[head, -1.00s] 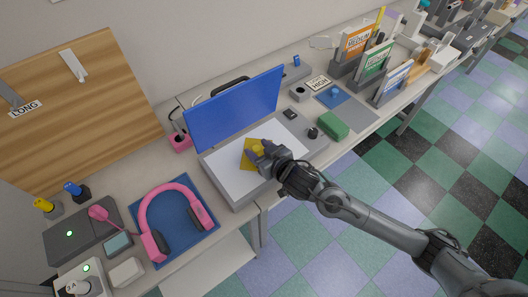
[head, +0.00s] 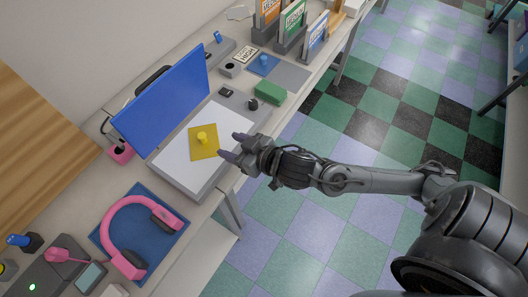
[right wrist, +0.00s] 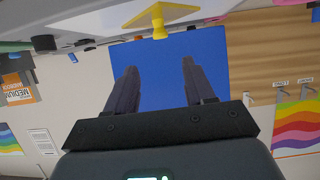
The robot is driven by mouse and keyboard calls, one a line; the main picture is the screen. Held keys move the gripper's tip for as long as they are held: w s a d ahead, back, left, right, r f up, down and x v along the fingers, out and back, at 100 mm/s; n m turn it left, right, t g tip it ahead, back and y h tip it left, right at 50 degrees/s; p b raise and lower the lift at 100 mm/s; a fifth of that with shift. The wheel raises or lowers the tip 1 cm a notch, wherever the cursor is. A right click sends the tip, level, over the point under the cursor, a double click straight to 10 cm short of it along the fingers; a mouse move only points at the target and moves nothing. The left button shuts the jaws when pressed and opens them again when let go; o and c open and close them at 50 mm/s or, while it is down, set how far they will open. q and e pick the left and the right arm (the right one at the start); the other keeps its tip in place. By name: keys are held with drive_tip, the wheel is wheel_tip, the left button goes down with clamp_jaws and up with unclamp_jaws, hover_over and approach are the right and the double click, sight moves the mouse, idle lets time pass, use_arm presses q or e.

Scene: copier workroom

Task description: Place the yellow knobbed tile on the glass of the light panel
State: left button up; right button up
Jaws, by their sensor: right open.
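The yellow knobbed tile (head: 203,142) lies flat on the white glass (head: 176,154) of the light panel, knob up. The panel's blue lid (head: 165,100) stands raised behind it. My right gripper (head: 228,145) is open and empty, just to the right of the tile and apart from it, over the panel's near edge. In the right wrist view the tile (right wrist: 157,16) shows at the top beyond the spread fingers (right wrist: 156,90), with its knob pointing down in that picture. My left gripper is not in view.
Pink headphones (head: 135,220) lie on a blue mat left of the panel. A green block (head: 270,92) and a dark knob (head: 252,104) are on the right side. Upright card holders (head: 292,27) stand farther back. The floor side is clear.

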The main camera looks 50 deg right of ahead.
drive_tip(key=s+f+g+h, duration=0.1)
drive_tip(key=s+f+g, duration=0.8)
drive_tip(key=s+f, duration=0.6)
drive_tip(key=s, duration=0.3)
drive_tip(key=shift+d+g+h, duration=0.3)
drive_tip(key=shift+d+h, duration=0.05)
drive_tip(key=shift+h, duration=0.05)
drive_tip(key=shift+r, duration=0.15)
wheel_tip(320, 180, up, 19)
drive_tip(key=p, duration=1.9)
drive_tip(key=shift+r+p, duration=0.2)
drive_tip(key=shift+p, duration=0.15)
drive_tip(key=shift+f, duration=0.1)
